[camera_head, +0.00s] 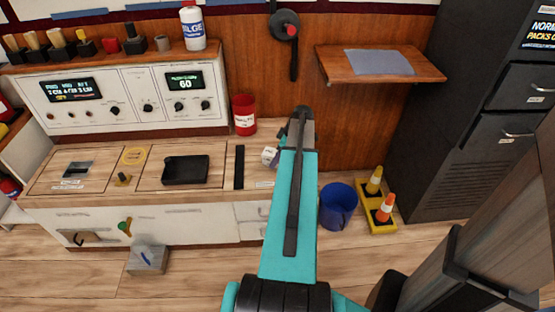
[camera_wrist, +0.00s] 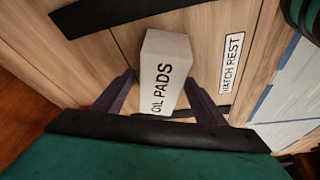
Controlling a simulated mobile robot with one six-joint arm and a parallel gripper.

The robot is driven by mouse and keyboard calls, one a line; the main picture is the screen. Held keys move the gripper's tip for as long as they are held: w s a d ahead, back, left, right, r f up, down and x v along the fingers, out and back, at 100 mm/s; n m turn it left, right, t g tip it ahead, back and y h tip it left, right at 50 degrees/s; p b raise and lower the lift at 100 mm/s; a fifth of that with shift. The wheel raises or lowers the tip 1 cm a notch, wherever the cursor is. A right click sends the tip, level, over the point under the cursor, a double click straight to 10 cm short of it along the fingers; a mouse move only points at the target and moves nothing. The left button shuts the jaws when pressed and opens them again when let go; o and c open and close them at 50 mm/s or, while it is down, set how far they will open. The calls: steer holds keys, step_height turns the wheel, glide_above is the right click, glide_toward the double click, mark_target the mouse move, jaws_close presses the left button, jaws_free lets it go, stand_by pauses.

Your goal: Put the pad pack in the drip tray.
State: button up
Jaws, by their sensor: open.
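The pad pack (camera_head: 270,156) is a small white block on the wooden counter, partly hidden by my arm in the head view. In the wrist view the pad pack (camera_wrist: 164,72) is lettered "OIL PADS". My gripper (camera_wrist: 160,78) is open, with one dark finger on each side of the pack; I cannot tell whether either touches it. In the head view my arm hides the fingers. The drip tray (camera_head: 187,176) is a shallow black tray on the counter, left of the pack, and looks empty.
A black strip (camera_head: 239,167) lies between the tray and the pack. A red cup (camera_head: 244,114) stands behind them. A "HATCH REST" label (camera_wrist: 232,63) is right of the pack. A blue bucket (camera_head: 338,204) and small cones (camera_head: 384,208) stand on the floor at right.

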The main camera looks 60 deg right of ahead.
stand_by(0.3)
steer(key=c, duration=1.3)
steer(key=shift+r, duration=0.7)
steer(key=r, duration=0.2)
steer(key=shift+s+a+r+p, duration=0.2)
steer(key=shift+r+p, duration=0.2)
steer(key=s+a, duration=0.3)
steer(key=s, duration=0.1)
steer(key=s+a+r, duration=0.1)
steer(key=s+a, duration=0.2)
steer(key=s, duration=0.1)
steer(key=s+a, duration=0.3)
steer(key=s, duration=0.1)
steer(key=shift+a+r+p, duration=0.15)
steer(key=shift+a+p, duration=0.2)
steer(key=shift+p, duration=0.05)
